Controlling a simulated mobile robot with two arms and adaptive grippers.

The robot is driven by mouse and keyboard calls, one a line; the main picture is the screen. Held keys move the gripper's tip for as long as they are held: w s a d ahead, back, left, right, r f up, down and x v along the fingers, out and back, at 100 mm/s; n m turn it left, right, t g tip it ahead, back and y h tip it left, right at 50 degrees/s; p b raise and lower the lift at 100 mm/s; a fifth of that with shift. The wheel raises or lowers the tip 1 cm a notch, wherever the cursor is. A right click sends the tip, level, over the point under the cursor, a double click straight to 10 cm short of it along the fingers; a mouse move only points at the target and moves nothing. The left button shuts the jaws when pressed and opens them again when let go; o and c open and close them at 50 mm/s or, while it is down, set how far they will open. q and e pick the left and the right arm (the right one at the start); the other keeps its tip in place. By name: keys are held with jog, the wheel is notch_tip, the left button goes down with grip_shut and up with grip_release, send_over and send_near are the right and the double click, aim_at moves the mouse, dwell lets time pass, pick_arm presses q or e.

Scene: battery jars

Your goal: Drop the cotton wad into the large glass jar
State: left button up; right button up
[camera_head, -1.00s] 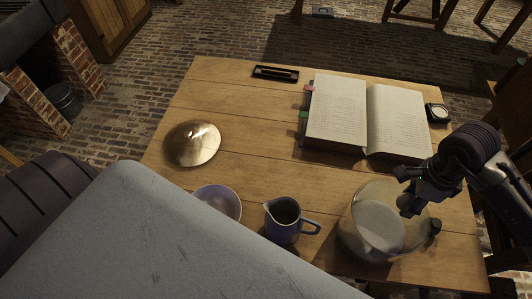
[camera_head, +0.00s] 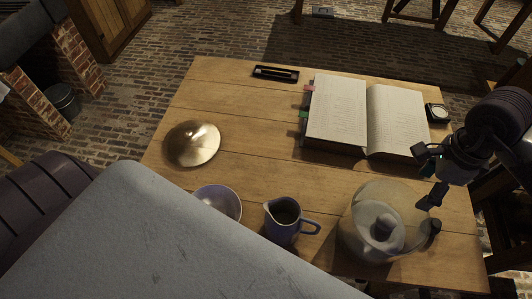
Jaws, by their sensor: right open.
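The large glass jar (camera_head: 357,196) stands at the right front of the table, clear and wide. Inside it is a pale round form with a small grey lump (camera_head: 386,222) standing in its middle. I cannot tell through the glass whether this lump is the cotton wad. No other cotton wad is visible. My right gripper (camera_head: 424,175) is open and appears empty, with its fingers apart above and to the right of the jar. A dark piece (camera_head: 435,231) shows at the jar's right side. My left gripper is out of view.
A blue pitcher (camera_head: 283,221) stands just left of the jar, and a bowl (camera_head: 222,199) beyond it. An open book (camera_head: 338,110), small black tray (camera_head: 275,73), round dial (camera_head: 437,112) and brass dome (camera_head: 192,143) lie farther back. Table middle is clear.

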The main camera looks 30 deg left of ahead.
jog(key=shift+r, duration=2.4)
